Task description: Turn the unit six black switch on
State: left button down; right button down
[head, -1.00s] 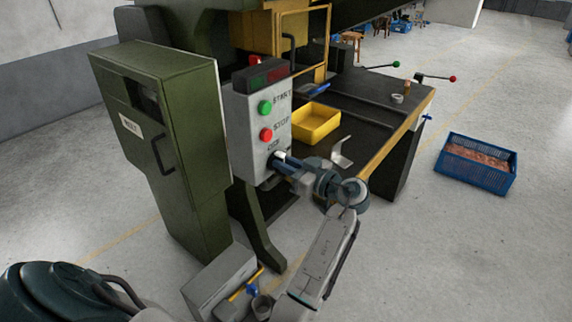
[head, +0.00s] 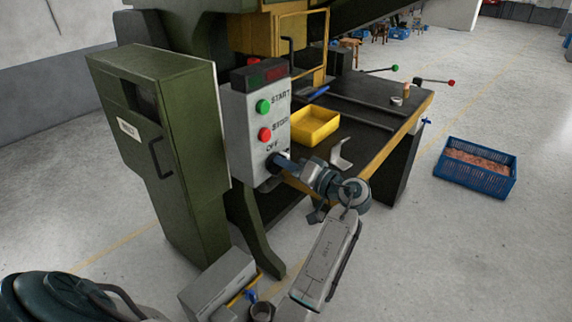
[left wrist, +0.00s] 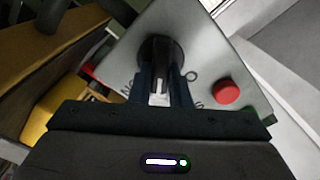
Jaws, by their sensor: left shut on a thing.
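The control box (head: 238,135) stands beside the green cabinet, with a green START button (head: 263,107), a red STOP button (head: 265,134) and an OFF label below. The black switch (left wrist: 156,50) is a round knob on the box face in the left wrist view. My left gripper (head: 285,164) is at the lower part of the box, shut on the switch; its fingers (left wrist: 166,84) lie on both sides of the knob. The gripper mostly hides the switch in the head view. My right gripper is not in view.
A green cabinet (head: 165,150) stands left of the box. A yellow bin (head: 316,127) and a bent metal piece (head: 341,155) are on the dark machine table (head: 372,116) to the right. A blue crate (head: 477,169) of copper-coloured pieces is on the floor.

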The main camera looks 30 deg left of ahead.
pick_arm(q)
jog(key=shift+w+f+m+p, duration=0.1)
jog(key=shift+m+p, duration=0.8)
jog(key=shift+m, duration=1)
jog(key=shift+f+m+p, duration=0.1)
jog(key=shift+m+p, duration=0.75)
jog(key=shift+m, duration=1.05)
jog(key=c, duration=1.4)
grip_release()
jog(key=shift+o, duration=0.2)
jog(key=shift+f, duration=0.1)
